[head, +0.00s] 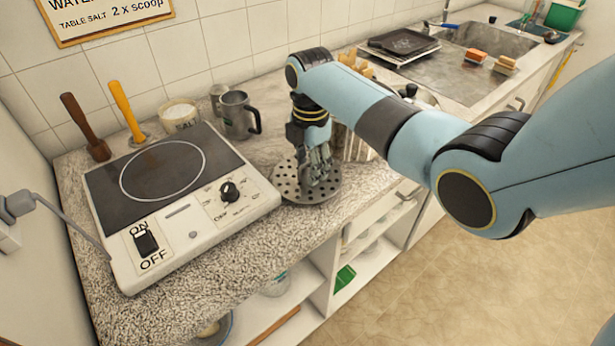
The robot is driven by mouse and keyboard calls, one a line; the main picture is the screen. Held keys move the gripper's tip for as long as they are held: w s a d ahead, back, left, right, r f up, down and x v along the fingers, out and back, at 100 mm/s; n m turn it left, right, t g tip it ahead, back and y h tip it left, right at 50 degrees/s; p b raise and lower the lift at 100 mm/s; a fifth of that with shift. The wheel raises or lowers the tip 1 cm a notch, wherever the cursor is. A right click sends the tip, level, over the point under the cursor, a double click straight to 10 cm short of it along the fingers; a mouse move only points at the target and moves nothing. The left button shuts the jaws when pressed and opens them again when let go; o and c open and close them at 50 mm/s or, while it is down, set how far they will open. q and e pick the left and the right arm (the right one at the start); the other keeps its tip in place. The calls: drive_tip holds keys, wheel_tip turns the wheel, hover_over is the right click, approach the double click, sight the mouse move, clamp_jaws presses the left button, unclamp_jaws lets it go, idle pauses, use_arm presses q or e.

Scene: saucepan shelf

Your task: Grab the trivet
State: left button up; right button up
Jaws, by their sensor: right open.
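The trivet (290,190) is a round, grey, perforated metal disc. It lies flat on the speckled counter, just right of the hot plate. My right gripper (319,182) points down over the right part of the trivet, its fingers open. The fingertips are at or just above its surface; I cannot tell whether they touch it. The gripper hides part of the trivet's middle and far right side. My left gripper is not in the head view.
A hot plate (145,243) with an ON/OFF switch stands left of the trivet. A metal mug (237,115) and a salt jar (179,115) stand behind. The counter's front edge is near the trivet.

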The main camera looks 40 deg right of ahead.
clamp_jaws()
drive_tip(key=shift+r, duration=0.15)
